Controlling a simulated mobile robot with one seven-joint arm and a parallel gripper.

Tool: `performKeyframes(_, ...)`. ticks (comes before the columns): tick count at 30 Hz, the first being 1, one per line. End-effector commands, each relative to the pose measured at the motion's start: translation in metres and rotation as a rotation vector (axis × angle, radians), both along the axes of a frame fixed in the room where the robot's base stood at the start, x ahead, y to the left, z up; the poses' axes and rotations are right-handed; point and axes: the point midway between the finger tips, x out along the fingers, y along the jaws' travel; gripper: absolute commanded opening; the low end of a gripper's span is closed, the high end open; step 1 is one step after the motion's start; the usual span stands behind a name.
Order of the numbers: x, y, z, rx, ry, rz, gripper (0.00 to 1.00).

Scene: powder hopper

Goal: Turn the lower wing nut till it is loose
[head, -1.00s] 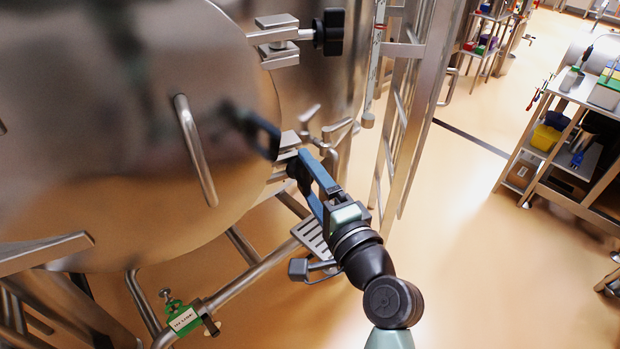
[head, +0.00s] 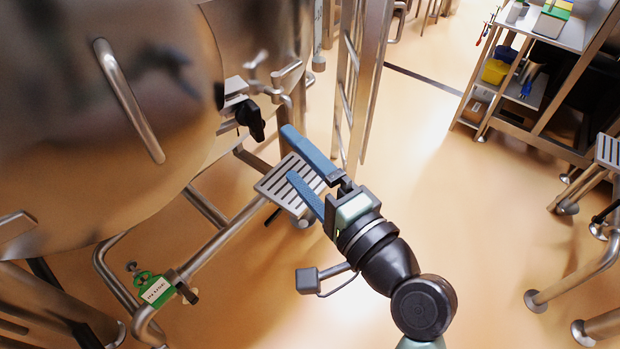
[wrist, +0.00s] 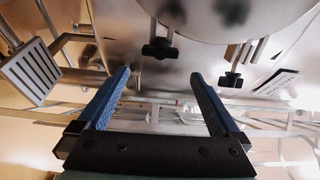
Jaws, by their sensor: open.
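The lower wing nut (head: 252,120) is black and sits tilted on the metal clamp (head: 234,92) at the lower right edge of the big steel lid (head: 90,170). My gripper (head: 290,155) is open and empty, with its blue fingers to the right of the wing nut and clear of it. In the wrist view, two black wing nuts show beyond my open fingers (wrist: 161,76). One wing nut (wrist: 160,50) is near the middle, and another (wrist: 231,80) is farther right. I cannot tell for certain which is the lower one there. The upper wing nut is out of the head view.
A slotted steel step (head: 285,190) lies behind and below my fingers. A ladder-like steel frame (head: 355,90) stands behind. A shelf cart (head: 530,90) stands at right, with open floor between.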

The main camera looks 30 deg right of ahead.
Motion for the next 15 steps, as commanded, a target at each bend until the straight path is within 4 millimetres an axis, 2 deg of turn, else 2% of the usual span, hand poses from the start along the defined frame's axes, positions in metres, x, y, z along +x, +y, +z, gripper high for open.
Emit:
performKeyframes(3, -0.018, -0.001, -0.002, -0.001, 0.001, -0.002, 1.0)
performKeyframes(6, -0.026, -0.001, -0.001, -0.001, 0.0, -0.001, 1.0)
performKeyframes(15, -0.029, -0.001, 0.001, -0.001, 0.0, 0.001, 1.0)
